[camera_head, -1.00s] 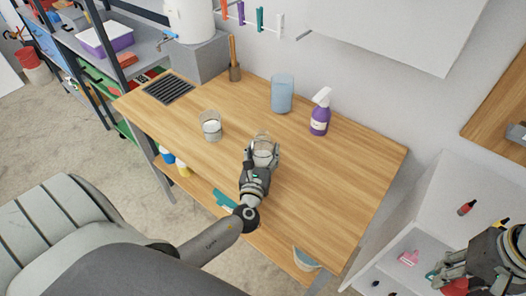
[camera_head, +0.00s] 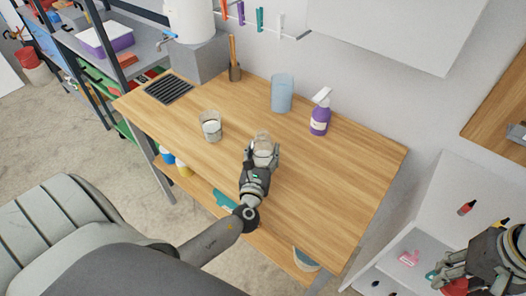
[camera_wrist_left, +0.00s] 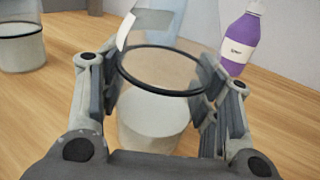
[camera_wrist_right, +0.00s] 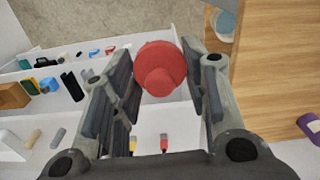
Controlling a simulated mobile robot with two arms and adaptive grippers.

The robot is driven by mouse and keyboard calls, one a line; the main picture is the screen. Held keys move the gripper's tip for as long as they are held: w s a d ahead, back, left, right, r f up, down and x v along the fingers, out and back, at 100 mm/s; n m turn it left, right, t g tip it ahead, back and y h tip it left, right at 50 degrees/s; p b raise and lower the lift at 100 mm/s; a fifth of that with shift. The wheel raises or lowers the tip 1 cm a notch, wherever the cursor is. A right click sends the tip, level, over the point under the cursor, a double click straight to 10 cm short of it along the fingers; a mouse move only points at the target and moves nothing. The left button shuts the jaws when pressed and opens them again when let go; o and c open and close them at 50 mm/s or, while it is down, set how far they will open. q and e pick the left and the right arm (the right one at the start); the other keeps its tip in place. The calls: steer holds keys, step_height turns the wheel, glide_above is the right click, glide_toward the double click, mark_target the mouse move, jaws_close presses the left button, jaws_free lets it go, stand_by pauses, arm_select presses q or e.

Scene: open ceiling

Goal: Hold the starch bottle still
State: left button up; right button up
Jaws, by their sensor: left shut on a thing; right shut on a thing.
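My left gripper (camera_head: 262,155) is shut around a clear vessel (camera_wrist_left: 155,120) with white contents and a black ring, above the wooden table. In the left wrist view its fingers stand on both sides of the vessel. My right gripper (camera_wrist_right: 163,68) is shut on a round red thing (camera_wrist_right: 160,75) with a smaller red knob, seen end-on. In the head view the red thing (camera_head: 455,286) shows only partly at the lower right. I cannot tell which of these is the starch bottle.
A clear jar (camera_head: 211,126) with white contents and a blue tumbler (camera_head: 282,94) stand on the table (camera_head: 330,190). White shelves (camera_wrist_right: 90,110) with small items lie below my right gripper. The table's right part is clear.

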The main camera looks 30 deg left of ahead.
arm_select(q)
steer(key=o, duration=1.2)
steer(key=v, duration=1.2)
